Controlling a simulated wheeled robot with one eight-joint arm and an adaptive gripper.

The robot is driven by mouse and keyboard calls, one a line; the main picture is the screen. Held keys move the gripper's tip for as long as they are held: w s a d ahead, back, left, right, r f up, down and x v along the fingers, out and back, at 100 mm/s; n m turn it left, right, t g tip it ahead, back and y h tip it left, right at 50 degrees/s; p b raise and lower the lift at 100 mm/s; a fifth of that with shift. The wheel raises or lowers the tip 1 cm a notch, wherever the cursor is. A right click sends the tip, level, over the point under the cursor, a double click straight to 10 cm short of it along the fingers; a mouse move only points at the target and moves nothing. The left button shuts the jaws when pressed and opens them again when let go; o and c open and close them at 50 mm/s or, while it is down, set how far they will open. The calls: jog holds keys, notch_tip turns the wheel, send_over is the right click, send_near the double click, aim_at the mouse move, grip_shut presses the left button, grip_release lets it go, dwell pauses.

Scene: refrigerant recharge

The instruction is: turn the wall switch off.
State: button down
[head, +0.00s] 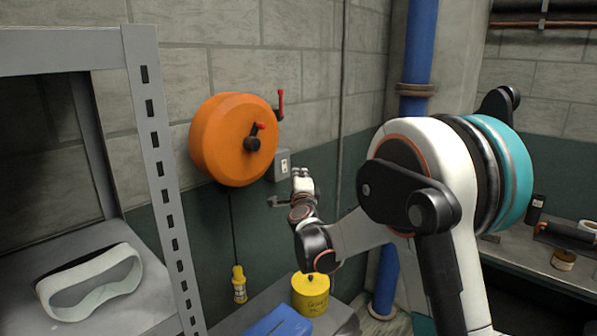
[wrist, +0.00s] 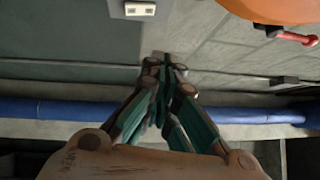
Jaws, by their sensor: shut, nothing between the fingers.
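The wall switch (head: 282,164) is a small pale box on the block wall, just right of the orange reel. In the wrist view, the switch (wrist: 140,9) is at the top edge, partly cut off, and its pale face shows two small dark marks. I cannot tell its on or off position. My gripper (head: 301,172) is just right of the switch and slightly lower in the head view. In the wrist view, my gripper (wrist: 166,65) has its fingertips together, empty, pointing toward the wall and apart from the switch.
The orange reel (head: 232,138) with red-tipped handles sticks out left of the switch. A grey metal shelf (head: 160,170) stands at the left, holding a pale visor-like object (head: 92,283). A yellow container (head: 311,294) sits below my gripper. A blue pipe (head: 420,45) runs up the corner.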

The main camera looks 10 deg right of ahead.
jog(key=shift+s+a, duration=0.2)
jog(key=shift+s, duration=0.6)
jog(key=s+a+n+g+y+b, duration=0.2)
jog(key=s+a+n+y, duration=0.1)
jog(key=s+n, duration=0.55)
jog(key=s+a+n+g+y+b, duration=0.25)
jog(key=s+n, duration=0.25)
jog(key=s, duration=0.6)
jog(key=s+d+f+n+g+b, duration=0.1)
jog(key=s+d+f+n+g, duration=0.1)
jog(key=s+f, duration=0.4)
jog(key=s+d+f+n+g+h+b, duration=0.1)
jog(key=s+f, duration=0.5)
jog(key=s, duration=0.7)
jog(key=s+d+f+n+g+h+b, duration=0.1)
jog(key=s+d+f+n+g+b, duration=0.1)
jog(key=s+f, duration=0.4)
jog(key=s+d+n+g, duration=0.1)
jog(key=s+n+g, duration=0.1)
jog(key=s, duration=0.2)
jog(key=shift+d+f, duration=0.15)
jog(key=shift+d, duration=0.15)
jog(key=shift+n+h, duration=0.25)
